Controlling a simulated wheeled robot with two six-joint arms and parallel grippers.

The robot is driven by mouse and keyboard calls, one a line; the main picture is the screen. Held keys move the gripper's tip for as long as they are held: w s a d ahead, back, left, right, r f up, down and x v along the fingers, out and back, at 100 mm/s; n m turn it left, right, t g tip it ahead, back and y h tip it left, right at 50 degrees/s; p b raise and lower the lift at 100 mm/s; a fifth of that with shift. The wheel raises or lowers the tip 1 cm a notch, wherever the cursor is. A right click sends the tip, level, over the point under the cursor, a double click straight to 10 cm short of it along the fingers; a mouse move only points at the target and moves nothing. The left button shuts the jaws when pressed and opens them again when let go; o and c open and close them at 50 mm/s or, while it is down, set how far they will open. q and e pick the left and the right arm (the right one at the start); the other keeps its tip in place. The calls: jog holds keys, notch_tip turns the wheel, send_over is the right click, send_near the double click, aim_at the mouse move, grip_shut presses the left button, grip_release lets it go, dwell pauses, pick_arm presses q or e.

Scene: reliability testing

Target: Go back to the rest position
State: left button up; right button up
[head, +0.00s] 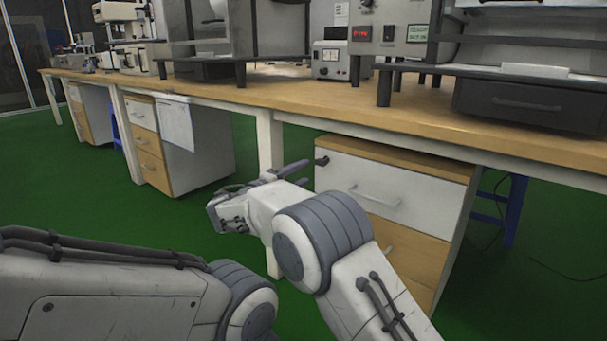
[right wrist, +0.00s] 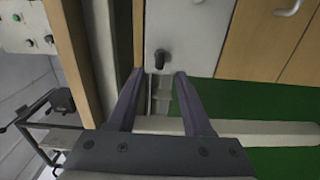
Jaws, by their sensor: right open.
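My right gripper (head: 303,174) is in front of the long workbench, near the upper left corner of a white-fronted drawer cabinet (head: 372,192). In the right wrist view my right gripper (right wrist: 159,84) is open, with two dark fingers apart and nothing between them. A black knob (right wrist: 161,57) on the cabinet's white front shows just beyond the fingertips; it also shows in the head view (head: 322,161). My left arm comes in from the left at the bottom, and its gripper is out of the picture.
The wooden workbench (head: 430,120) carries several instruments, including a box with a red display (head: 376,34) and a small meter (head: 330,60). A pale bench leg (head: 270,140) stands close to my right gripper. Another drawer cabinet (head: 178,150) stands to the left. Green floor (head: 100,190) is clear in front.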

pick_arm(q)
jog(key=shift+s, duration=0.55)
pick_arm(e)
jog(key=shift+v, duration=1.25)
jog(key=shift+a, duration=0.2)
